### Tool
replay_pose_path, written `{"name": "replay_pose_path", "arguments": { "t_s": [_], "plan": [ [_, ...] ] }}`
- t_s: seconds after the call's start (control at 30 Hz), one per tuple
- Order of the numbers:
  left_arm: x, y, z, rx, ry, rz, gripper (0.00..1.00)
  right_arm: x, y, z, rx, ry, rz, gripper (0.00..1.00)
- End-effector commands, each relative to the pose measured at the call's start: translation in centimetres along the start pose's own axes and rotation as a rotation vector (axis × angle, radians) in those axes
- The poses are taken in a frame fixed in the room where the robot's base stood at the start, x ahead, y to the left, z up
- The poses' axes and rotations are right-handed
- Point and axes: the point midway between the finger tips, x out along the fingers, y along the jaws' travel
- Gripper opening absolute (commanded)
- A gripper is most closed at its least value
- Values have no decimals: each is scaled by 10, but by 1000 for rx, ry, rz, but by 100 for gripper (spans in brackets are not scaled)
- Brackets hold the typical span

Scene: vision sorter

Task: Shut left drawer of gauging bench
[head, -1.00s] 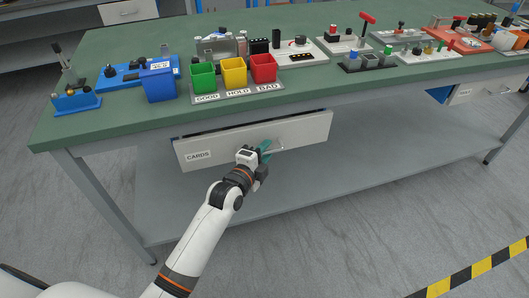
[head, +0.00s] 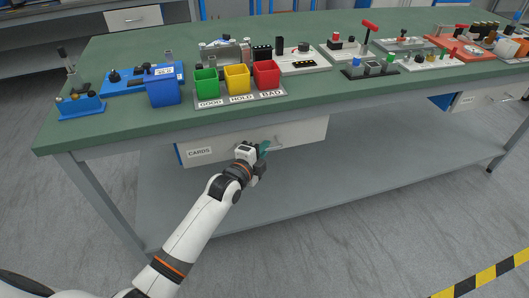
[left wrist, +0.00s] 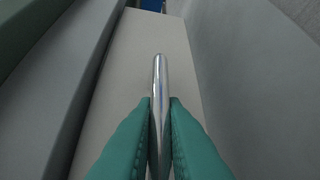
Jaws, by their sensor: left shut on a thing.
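The left drawer (head: 305,133) of the gauging bench (head: 120,127) has a light grey front with a CARDS label. Its front sits close under the green top in the head view, and no open gap shows above it. My left gripper (head: 262,150) is at the middle of the drawer front. In the left wrist view its teal fingers (left wrist: 160,130) are shut on the metal drawer handle (left wrist: 160,72), one finger on each side. The gripper hides part of the handle in the head view. My right gripper is not in view.
Green, yellow and red bins (head: 237,78) stand near the bench's front edge above the drawer. A blue bin (head: 162,88) and several fixtures share the top. A second drawer (head: 480,99) is at the right. A lower shelf (head: 330,170) runs beneath.

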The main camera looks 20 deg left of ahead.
Motion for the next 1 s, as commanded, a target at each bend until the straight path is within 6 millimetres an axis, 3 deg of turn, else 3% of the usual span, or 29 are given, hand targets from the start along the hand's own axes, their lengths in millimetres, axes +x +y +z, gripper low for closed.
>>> {"name": "replay_pose_path", "arguments": {
  "t_s": [0.07,0.1,0.23,0.57,0.77,1.0],
  "plan": [
    [1,3,-3,3,5,5,0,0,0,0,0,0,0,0],
    [1,3,-3,3,5,5,12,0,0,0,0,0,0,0],
    [1,3,-3,3,5,5,33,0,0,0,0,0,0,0],
    [-3,2,-2,3,3,4,33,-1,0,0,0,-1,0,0],
    [-32,3,-1,5,3,1,33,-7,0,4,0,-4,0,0],
    [-84,3,-2,5,3,2,33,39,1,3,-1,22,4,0]
  ]
}}
